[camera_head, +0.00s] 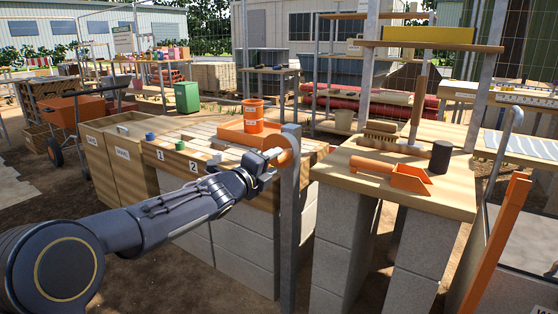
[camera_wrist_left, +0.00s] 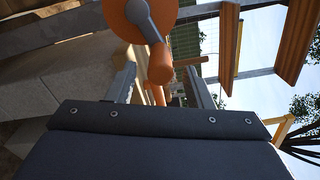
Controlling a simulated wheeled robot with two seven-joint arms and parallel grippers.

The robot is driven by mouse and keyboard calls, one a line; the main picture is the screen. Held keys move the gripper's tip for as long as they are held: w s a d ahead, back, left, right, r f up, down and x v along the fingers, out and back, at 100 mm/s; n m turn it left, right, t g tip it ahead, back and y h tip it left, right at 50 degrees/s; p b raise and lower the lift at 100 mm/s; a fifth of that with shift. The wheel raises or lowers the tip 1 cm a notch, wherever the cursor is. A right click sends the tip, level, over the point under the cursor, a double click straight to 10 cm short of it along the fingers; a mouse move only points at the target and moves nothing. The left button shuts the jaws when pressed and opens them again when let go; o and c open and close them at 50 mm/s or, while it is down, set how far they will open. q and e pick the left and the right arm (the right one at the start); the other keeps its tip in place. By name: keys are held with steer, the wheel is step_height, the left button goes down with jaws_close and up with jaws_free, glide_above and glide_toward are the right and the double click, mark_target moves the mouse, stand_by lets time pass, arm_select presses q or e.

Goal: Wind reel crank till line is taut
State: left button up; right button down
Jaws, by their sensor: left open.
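An orange reel (camera_head: 288,148) is mounted at the top of a grey upright post (camera_head: 289,230) at the front of the wooden bench. In the left wrist view the reel (camera_wrist_left: 121,20) shows as an orange disc with a grey crank arm (camera_wrist_left: 143,20) and an orange crank handle (camera_wrist_left: 160,64). My left gripper (camera_head: 271,160) reaches the reel from the left. It is open, and in the left wrist view its fingers lie either side of the handle's outer end; contact cannot be told. The line cannot be made out. My right gripper is out of view.
An orange bucket (camera_head: 253,112) stands in an orange tray (camera_head: 233,137) on the bench behind the reel. To the right, a block-supported table (camera_head: 447,194) holds an orange scoop (camera_head: 410,179), a brush and a dark cylinder (camera_head: 441,157). A gap separates bench and table.

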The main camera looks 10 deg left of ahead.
arm_select(q)
steer(key=v, duration=0.3)
steer(key=shift+s, duration=0.15)
steer(key=shift+a, duration=0.1)
steer(key=s+a+f+n+g+y, duration=0.2)
steer(key=s+a+f+n+y, duration=0.15)
steer(key=s+n, duration=0.5)
steer(key=s+a+f+n+g+y, duration=0.25)
steer(key=s+a+n, duration=0.25)
steer(key=s+n, duration=0.3)
steer(key=s+d+f+n+g+h, duration=0.1)
steer(key=s+d+f+n+g, duration=0.15)
steer(key=s+f+n, duration=0.4)
steer(key=s+d+f+n+g+h, duration=0.1)
steer(key=s+d+f+g, duration=0.15)
steer(key=s, duration=0.75)
steer(key=s+d+f+n+g+h, duration=0.25)
steer(key=s+f, duration=0.25)
steer(key=s, duration=0.3)
step_height(320, 180, up, 37)
steer(key=p, duration=3.8)
steer(key=shift+s+d+r+t+y, duration=0.2)
steer(key=shift+t+y, duration=0.1)
steer(key=shift+y, duration=0.15)
